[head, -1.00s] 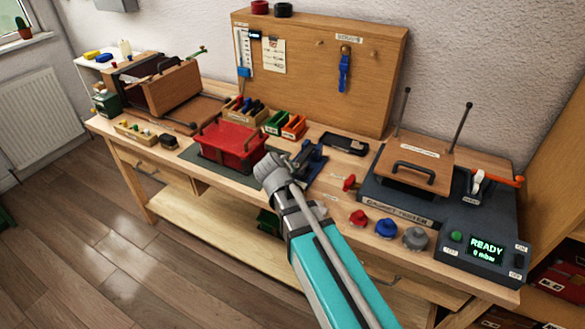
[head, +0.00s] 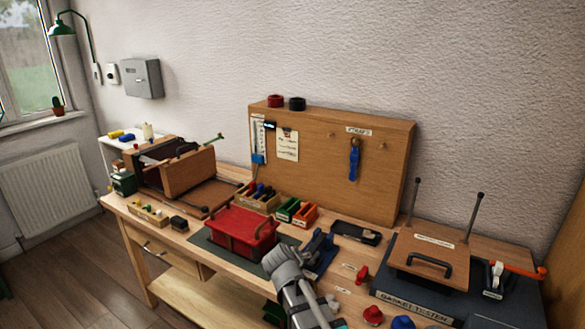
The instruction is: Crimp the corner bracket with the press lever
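A dark blue bench tool (head: 321,250) stands on the workbench right of the red box in the head view. It looks like the lever press, and my arm partly covers its front. I cannot make out a corner bracket there or anywhere else. The end of my arm, with my gripper (head: 280,258), is at the bottom middle, just left of and in front of the blue tool in the picture. The grey wrist hides the fingers, so their opening and anything between them do not show.
A red box (head: 240,234) stands on a dark mat left of my gripper. Green and orange bins (head: 304,213) are behind. A gasket tester (head: 415,305) with a wooden lid fills the right side, with red and blue knobs before it. A wooden tool board (head: 325,165) rises behind.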

